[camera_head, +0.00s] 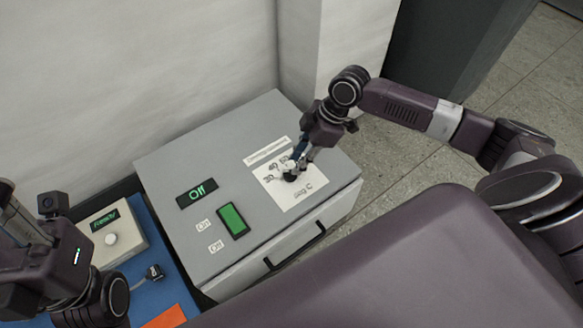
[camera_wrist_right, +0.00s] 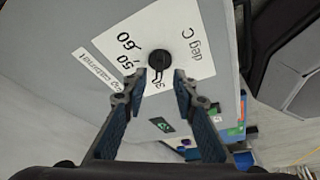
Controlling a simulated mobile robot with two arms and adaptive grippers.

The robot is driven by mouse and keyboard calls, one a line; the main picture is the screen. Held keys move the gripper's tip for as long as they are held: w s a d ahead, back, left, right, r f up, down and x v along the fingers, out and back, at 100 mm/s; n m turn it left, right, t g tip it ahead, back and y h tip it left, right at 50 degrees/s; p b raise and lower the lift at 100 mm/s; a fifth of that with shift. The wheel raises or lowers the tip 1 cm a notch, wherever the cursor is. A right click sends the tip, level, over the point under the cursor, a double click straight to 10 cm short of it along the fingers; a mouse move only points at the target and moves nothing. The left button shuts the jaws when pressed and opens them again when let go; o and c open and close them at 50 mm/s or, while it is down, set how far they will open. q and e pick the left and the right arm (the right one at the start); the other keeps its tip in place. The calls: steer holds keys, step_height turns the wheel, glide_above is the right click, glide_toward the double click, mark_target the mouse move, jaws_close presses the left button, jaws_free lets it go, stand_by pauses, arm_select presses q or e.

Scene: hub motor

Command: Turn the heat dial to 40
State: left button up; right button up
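The heat dial is a small black round knob (camera_head: 290,177) on a white "deg C" label sheet (camera_head: 305,198) on top of the grey box. In the right wrist view the dial (camera_wrist_right: 159,60) lies just beyond my fingertips. Marks 30, 50 and 60 show there; a finger seems to cover 40. I cannot tell where the dial points. My right gripper (camera_head: 300,155) is over the dial in the head view. In the wrist view the right gripper (camera_wrist_right: 161,77) is open and empty, with a gap between its fingertips. My left gripper (camera_head: 50,270) is at the lower left, its fingertips not clear.
The grey box (camera_head: 170,160) has a display reading "Off" (camera_head: 197,193), a green switch (camera_head: 233,220) and a front handle (camera_head: 295,248). At left, a beige box (camera_head: 130,243) reading "Ready" stands on a blue surface (camera_head: 180,290) near an orange patch (camera_head: 166,318). A wall stands behind.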

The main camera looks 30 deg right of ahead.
mark_target(290, 174)
steer(key=shift+b+x, duration=0.75)
steer(key=shift+x, duration=1.2)
steer(key=shift+c, duration=0.4)
jaws_close()
